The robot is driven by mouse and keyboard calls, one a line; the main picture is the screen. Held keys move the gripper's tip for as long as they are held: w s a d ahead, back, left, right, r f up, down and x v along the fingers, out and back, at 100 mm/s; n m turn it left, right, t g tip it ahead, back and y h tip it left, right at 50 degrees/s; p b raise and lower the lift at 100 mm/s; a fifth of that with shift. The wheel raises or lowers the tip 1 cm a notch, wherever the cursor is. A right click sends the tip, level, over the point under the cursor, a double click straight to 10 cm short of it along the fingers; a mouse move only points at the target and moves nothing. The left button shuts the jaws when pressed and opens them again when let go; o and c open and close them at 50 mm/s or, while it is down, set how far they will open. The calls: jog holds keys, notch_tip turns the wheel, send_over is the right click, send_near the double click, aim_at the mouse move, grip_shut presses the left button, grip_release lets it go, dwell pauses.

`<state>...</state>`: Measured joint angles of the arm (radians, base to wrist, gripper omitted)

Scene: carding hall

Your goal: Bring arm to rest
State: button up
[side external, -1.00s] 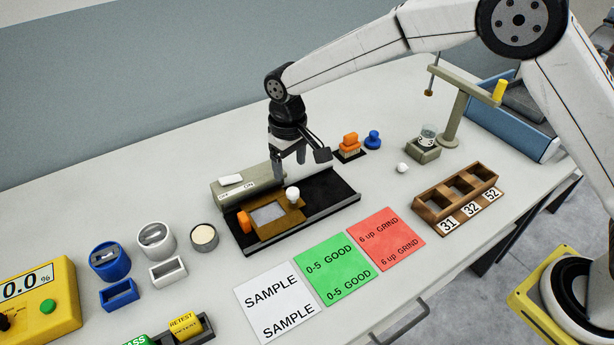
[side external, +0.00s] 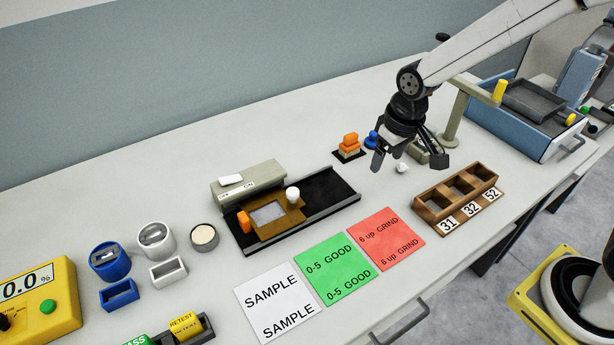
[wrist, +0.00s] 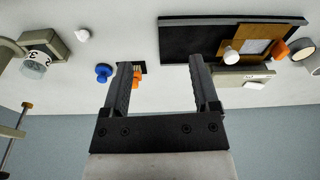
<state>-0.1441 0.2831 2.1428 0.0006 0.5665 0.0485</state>
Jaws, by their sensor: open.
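My gripper (side external: 408,160) is in the air over the right part of the bench, between the black tray and the wooden rack. In the wrist view its two fingers (wrist: 158,80) stand wide apart with nothing between them.
The black tray (side external: 335,190) with a brown frame (side external: 285,219) lies left of my gripper. The wooden rack (side external: 432,211) stands to its right, with a grey-green post (side external: 455,125) behind. An orange brush (side external: 350,140) and blue knob (side external: 371,139) are near. Bench is clear behind.

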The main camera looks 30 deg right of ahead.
jog(key=s+d+m, duration=0.1)
jog(key=s+d, duration=0.4)
jog(key=s, duration=0.5)
jog(key=shift+s+d+f+t, duration=0.2)
jog(key=shift+d+f+t, duration=0.1)
jog(key=shift+f+t, duration=0.1)
